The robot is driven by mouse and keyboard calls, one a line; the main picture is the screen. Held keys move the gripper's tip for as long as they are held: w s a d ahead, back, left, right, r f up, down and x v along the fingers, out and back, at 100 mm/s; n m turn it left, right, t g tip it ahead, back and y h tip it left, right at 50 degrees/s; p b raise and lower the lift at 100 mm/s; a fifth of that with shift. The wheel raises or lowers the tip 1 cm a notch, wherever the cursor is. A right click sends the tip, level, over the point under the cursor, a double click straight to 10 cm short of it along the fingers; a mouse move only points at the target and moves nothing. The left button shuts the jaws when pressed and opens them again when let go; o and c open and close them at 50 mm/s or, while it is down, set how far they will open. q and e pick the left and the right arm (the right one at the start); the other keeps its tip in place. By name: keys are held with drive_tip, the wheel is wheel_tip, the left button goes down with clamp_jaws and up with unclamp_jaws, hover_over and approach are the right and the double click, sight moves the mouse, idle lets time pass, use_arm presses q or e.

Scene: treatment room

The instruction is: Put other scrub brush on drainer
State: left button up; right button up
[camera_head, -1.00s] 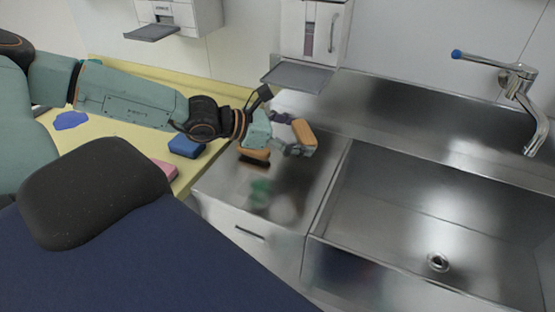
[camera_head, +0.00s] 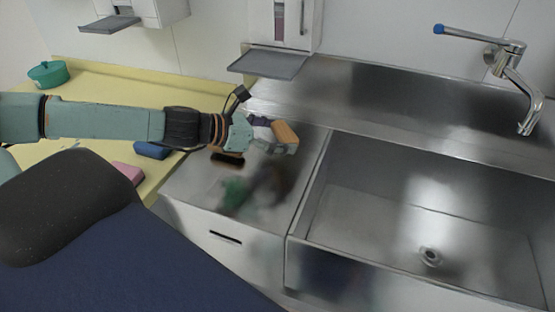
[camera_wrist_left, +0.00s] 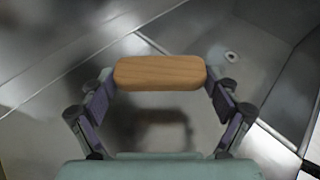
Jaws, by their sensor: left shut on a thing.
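A wooden scrub brush (camera_head: 285,133) is in my left gripper (camera_head: 272,142), which is shut on it above the drainer. In the left wrist view the brush (camera_wrist_left: 160,73) lies crosswise between the two fingertips. The steel drainer (camera_head: 190,188) is the flat metal top left of the sink. Another scrub brush (camera_head: 228,159), with a wooden top and dark underside, is on the drainer, just below my left gripper and partly hidden by it. Whether the held brush touches the drainer is unclear. My right gripper is not in view.
The sink (camera_head: 400,200) with its tap (camera_head: 505,60) is to the right. A dispenser tray (camera_head: 268,64) hangs behind the drainer. The yellow counter at left holds a green pot (camera_head: 48,74), a blue sponge (camera_head: 152,150) and a pink block (camera_head: 128,173). A dark blue padded surface (camera_head: 130,255) is in front.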

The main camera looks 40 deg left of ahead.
sight(276, 161)
use_arm(q)
drive_tip(key=shift+s+f+b, duration=0.1)
drive_tip(key=shift+f+b, duration=0.2)
drive_tip(key=shift+f, duration=0.35)
drive_tip(key=shift+s+a, duration=0.2)
drive_tip(key=shift+s, duration=0.15)
drive_tip(key=shift+s+f+b, duration=0.1)
drive_tip(key=shift+f+b, duration=0.15)
drive_tip(key=shift+b, duration=0.2)
drive_tip(key=f+b, duration=0.2)
drive_tip(key=f, duration=0.1)
drive_tip(key=shift+w+d+b, duration=0.15)
drive_tip(key=shift+w+b, duration=0.15)
drive_tip(key=shift+w, duration=0.05)
drive_tip(key=shift+f, duration=0.15)
drive_tip(key=shift+s+r, duration=0.25)
drive_tip(key=shift+w+f+b, duration=0.15)
drive_tip(key=shift+f+b, duration=0.15)
drive_tip(key=shift+b, duration=0.05)
drive_tip(key=o, duration=0.9)
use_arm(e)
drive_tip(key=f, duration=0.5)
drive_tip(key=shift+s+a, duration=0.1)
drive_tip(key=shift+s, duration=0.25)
